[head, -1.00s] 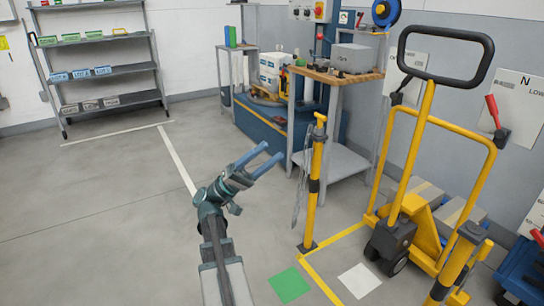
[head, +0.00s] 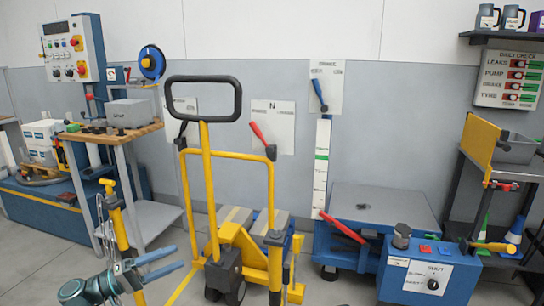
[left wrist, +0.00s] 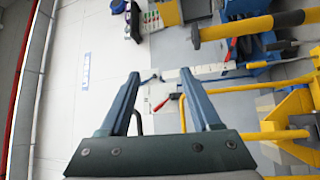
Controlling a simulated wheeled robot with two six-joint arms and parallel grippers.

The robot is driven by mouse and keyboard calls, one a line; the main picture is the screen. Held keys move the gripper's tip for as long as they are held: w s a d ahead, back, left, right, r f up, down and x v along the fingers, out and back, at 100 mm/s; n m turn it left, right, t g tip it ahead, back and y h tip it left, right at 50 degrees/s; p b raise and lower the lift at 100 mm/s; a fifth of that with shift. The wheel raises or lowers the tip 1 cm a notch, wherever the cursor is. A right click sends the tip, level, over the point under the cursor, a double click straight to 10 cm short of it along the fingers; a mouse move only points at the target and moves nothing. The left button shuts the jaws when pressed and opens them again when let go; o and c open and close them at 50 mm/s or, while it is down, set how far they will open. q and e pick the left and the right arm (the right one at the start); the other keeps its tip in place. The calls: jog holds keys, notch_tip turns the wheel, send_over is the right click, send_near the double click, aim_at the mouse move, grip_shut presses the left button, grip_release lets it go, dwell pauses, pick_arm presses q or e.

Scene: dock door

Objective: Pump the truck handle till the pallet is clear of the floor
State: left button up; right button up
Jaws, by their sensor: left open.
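The yellow pallet truck (head: 235,255) stands in the middle of the head view. Its upright handle (head: 206,165) ends in a black loop grip (head: 203,82). Boxes (head: 268,222) sit behind its mast, low down; the pallet and its gap to the floor are hidden. My left gripper (head: 168,262) is open and empty, left of the truck and well below the loop grip, touching nothing. In the left wrist view its two fingers (left wrist: 158,90) are spread with nothing between them. My right gripper is not in view.
A yellow post (head: 118,220) stands close to my left arm. A workbench (head: 120,140) is at the left. A blue lift table (head: 370,215) and a control box (head: 425,270) stand at the right. Red (head: 258,132) and blue (head: 320,95) levers are on the wall.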

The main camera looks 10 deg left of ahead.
pick_arm(q)
jog(key=w+d+f+m+g+y, duration=0.1)
jog(key=d+f+g+y, duration=0.1)
jog(key=d+f+g, duration=0.5)
jog(key=w+d+f+m+g+y, duration=0.15)
jog(key=d+f, duration=0.45)
jog(key=d, duration=0.6)
jog(key=s+d+f+m+g+y, duration=0.4)
jog(key=s+d+f+m+y, duration=0.4)
jog(key=d+f+y, duration=0.45)
notch_tip(320, 180, up, 39)
jog(key=s+p, duration=0.1)
jog(key=p, duration=3.7)
jog(key=shift+a+f+n+y+p, duration=0.15)
jog(key=shift+n+y+p, duration=0.15)
jog(key=shift+n, duration=0.05)
